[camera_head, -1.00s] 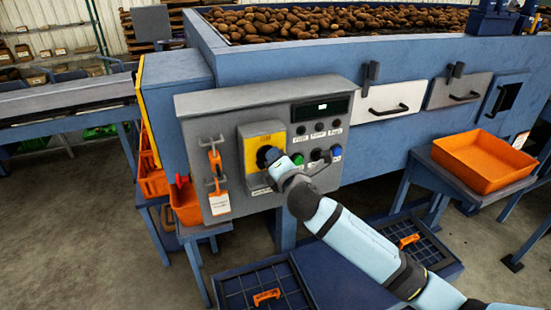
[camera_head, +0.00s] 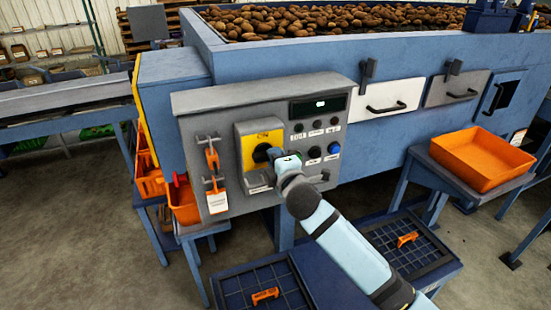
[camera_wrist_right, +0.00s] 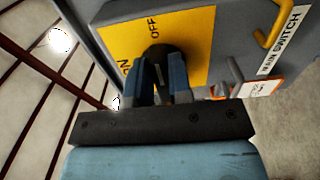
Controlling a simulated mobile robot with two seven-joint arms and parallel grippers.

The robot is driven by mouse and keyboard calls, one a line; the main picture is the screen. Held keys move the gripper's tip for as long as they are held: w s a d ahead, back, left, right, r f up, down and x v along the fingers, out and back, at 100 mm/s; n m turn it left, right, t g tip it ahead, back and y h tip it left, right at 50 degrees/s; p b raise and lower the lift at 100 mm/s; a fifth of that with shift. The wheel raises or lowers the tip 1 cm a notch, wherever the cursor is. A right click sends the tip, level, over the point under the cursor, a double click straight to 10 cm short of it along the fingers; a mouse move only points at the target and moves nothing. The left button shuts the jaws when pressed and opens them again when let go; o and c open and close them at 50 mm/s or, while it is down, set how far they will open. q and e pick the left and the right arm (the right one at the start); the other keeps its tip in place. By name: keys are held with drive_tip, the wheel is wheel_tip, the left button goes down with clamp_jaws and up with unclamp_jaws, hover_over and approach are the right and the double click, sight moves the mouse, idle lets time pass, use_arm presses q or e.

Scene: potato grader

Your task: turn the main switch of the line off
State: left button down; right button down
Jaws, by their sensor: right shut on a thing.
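The main switch is a black rotary knob (camera_head: 262,153) on a yellow plate (camera_head: 270,136) in a grey housing, on the front of the control panel (camera_head: 200,104). My right gripper (camera_head: 275,160) reaches it from the lower right. In the right wrist view, the gripper's two fingers (camera_wrist_right: 160,85) close around the knob (camera_wrist_right: 158,54). The yellow plate (camera_wrist_right: 195,50) reads "OFF" above the knob and "ON" to its left. A "MAIN SWITCH" label (camera_wrist_right: 284,40) is at the right. The fingers hide the knob's grip, so I cannot tell where it points. My left gripper is not in view.
Orange lockout tags (camera_head: 213,160) hang left of the switch. Push buttons (camera_head: 314,152) and a display (camera_head: 320,106) are to its right. An orange tray (camera_head: 480,158) stands on a side table. Potatoes (camera_head: 330,20) fill the hopper above. Grated platforms (camera_head: 262,287) are below.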

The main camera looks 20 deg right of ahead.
idle(0.3)
drive_tip(key=c, duration=1)
unclamp_jaws()
drive_tip(key=shift+c, duration=0.2)
drive_tip(key=shift+s, duration=0.1)
drive_tip(key=s+b, duration=0.2)
drive_tip(key=s, duration=1.1)
drive_tip(key=shift+s+d+b, duration=0.25)
drive_tip(key=shift+s+b, duration=0.05)
drive_tip(key=shift+b, duration=0.1)
